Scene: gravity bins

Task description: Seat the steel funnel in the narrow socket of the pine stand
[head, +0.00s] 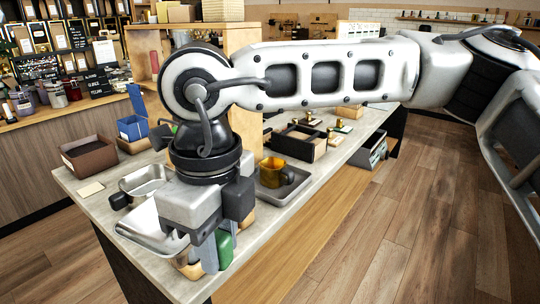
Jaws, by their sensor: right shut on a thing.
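My right gripper (215,252) points down over the near left end of the counter. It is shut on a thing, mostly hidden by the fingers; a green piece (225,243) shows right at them. I cannot make out the steel funnel with certainty. Tan, wood-coloured pieces show below the gripper (190,269) and just behind it (246,216); they may belong to the pine stand, but its socket is hidden. My left gripper is not in view.
A shallow steel tray (135,228) and a steel pan (140,181) lie left of the gripper. An amber mug (271,171) stands on a grey tray (272,196) to the right. A brown box (88,157) and a blue bin (132,128) stand behind. The counter's front edge is close by.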

